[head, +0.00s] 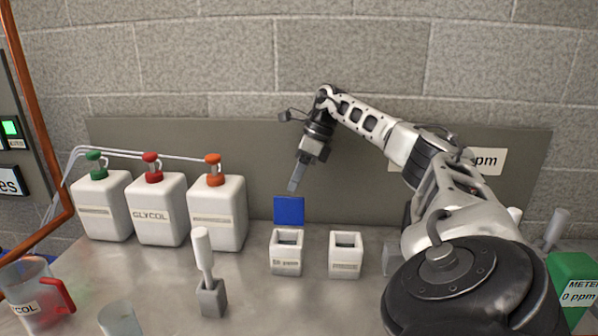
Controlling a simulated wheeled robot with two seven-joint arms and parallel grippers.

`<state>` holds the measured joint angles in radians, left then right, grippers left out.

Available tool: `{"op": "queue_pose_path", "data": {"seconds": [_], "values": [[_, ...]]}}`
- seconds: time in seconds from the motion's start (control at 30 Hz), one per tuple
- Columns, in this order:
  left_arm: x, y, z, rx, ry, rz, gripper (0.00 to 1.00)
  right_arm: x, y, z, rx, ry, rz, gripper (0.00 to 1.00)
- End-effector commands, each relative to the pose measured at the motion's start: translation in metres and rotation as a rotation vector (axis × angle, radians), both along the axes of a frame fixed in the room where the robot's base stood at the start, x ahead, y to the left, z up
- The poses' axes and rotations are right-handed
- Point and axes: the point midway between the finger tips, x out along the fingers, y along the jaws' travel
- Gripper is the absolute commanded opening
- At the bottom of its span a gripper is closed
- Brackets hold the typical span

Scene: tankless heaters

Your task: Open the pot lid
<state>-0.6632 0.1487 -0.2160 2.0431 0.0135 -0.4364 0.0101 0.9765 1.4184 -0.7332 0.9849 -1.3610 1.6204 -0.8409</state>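A small white square pot (286,262) with a "ppm" label stands on the bench near the middle. Its blue lid (289,211) stands upright at the pot's back edge, and the pot's opening shows. A second white pot (345,262) stands just right of it, its top open and no lid visible on it. My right gripper (294,186) points down just above the blue lid's upper edge, with a small gap or light touch; I cannot tell which. Its fingers show as one narrow bar, so their opening is unclear. My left gripper is not in view.
Several white pump jugs (158,214) stand at the back left. A white-handled tool in a grey block (211,297) stands front left of the pots. A clear jug with a red handle (30,291) is at far left. A green container (571,283) is at right.

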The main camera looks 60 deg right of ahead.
Motion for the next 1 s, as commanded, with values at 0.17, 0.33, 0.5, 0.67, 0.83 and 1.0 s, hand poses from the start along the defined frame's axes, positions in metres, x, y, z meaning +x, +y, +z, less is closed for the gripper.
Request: {"op": "queue_pose_path", "data": {"seconds": [0.17,0.33,0.5,0.67,0.83,1.0], "values": [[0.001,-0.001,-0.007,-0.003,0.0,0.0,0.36,-0.017,0.024,0.031,-0.006,0.002,0.005,0.36],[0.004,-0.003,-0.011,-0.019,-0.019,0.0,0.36,-0.035,0.05,0.052,-0.006,0.003,0.005,0.36],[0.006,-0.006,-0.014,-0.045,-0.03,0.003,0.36,-0.054,0.08,0.069,-0.004,0.001,0.003,0.36],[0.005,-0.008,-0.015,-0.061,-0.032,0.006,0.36,-0.066,0.1,0.081,-0.001,0.0,0.003,0.36],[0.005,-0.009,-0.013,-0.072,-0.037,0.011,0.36,-0.072,0.11,0.088,0.001,0.0,0.003,0.36],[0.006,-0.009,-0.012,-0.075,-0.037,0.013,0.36,-0.073,0.111,0.089,0.002,0.001,0.002,0.36]]}}
